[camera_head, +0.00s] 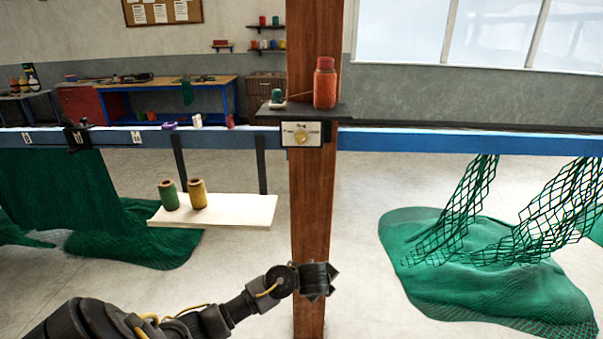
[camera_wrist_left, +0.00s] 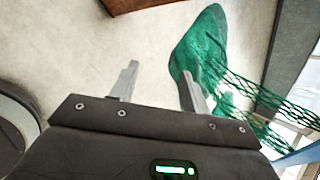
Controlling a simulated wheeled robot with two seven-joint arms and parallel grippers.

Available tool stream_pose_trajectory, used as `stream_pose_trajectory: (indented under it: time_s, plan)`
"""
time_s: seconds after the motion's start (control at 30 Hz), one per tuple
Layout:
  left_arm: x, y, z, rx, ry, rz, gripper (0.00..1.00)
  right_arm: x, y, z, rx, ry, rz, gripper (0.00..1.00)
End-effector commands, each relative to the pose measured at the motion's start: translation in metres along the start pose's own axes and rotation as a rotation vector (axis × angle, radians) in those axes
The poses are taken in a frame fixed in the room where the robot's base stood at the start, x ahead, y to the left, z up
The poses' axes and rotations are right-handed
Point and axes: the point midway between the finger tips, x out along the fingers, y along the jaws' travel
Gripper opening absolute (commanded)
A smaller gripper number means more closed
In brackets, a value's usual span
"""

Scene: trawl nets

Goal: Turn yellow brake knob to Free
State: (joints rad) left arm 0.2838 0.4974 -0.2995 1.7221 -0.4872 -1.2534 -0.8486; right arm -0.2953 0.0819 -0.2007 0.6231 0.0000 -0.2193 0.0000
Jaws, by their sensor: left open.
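The yellow brake knob (camera_head: 301,138) sits on a small white label plate (camera_head: 287,129) on the wooden post (camera_head: 315,200), at the height of the blue rail. The lettering on the plate is too small to read, so I cannot tell which setting the knob is at. My left gripper (camera_head: 332,280) is in front of the post's lower part, well below the knob and apart from it. In the left wrist view its two fingers (camera_wrist_left: 157,85) are spread with nothing between them. The knob does not show in that view. My right gripper is in neither view.
The blue rail (camera_head: 420,141) spans the view. A hanging white shelf (camera_head: 230,208) bears two spools. Green nets (camera_head: 480,265) lie right and left.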

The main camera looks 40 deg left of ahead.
Motion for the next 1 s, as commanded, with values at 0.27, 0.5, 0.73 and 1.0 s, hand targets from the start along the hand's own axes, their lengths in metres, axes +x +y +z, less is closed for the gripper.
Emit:
stream_pose_trajectory:
  time_s: [0.27, 0.5, 0.73, 1.0]
  plan:
    - [-0.247, -0.158, 0.114, 0.651, -0.558, -0.244, 0.47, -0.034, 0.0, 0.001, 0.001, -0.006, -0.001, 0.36]
    - [-0.355, -0.173, 0.15, 0.832, -0.885, -0.263, 0.47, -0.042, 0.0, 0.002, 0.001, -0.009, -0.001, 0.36]
    - [-0.366, -0.173, 0.154, 0.851, -0.929, -0.258, 0.47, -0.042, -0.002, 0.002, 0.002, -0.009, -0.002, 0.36]
    - [-0.344, -0.192, 0.176, 0.848, -0.929, -0.256, 0.47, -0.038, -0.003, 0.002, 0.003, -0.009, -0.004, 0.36]
